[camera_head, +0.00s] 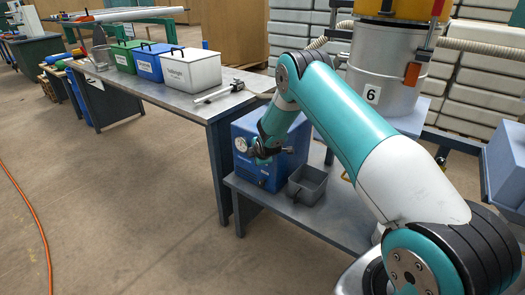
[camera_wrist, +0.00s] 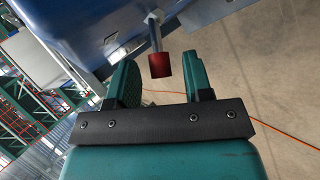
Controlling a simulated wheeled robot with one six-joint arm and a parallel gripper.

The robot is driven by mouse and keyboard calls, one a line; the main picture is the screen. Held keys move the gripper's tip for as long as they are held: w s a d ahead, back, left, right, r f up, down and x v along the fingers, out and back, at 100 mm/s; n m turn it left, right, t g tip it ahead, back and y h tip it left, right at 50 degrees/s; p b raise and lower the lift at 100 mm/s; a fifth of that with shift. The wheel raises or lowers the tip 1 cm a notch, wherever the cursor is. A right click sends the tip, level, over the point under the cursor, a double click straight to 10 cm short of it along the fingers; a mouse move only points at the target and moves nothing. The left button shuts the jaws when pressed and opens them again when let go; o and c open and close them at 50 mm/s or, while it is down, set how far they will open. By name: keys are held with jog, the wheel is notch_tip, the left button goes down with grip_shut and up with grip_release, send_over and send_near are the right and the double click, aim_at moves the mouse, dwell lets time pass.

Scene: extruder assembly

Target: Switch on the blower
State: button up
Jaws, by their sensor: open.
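A blue box (camera_head: 254,172) with a round gauge (camera_head: 241,144) stands on a low grey bench; I take it for the blower. In the wrist view its blue side (camera_wrist: 100,25) fills the top left. A metal lever (camera_wrist: 154,32) with a red tip (camera_wrist: 160,65) sticks out from it. My gripper (camera_wrist: 161,84) is open, its teal fingers on either side of the line of the lever. The red tip lies between or just beyond the fingertips, not clamped. In the head view my gripper (camera_head: 262,152) is at the front of the box, and the lever cannot be made out.
A small grey open bin (camera_head: 307,185) stands right of the box on the low bench (camera_head: 330,222). A higher table (camera_head: 190,93) holds green, blue and white bins. A silver cylinder marked 6 (camera_head: 385,65) stands behind my arm.

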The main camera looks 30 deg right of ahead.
jog(key=v, duration=1.6)
jog(key=shift+s+r+p, duration=0.2)
jog(key=shift+r+p, duration=0.05)
jog(key=shift+p, duration=0.05)
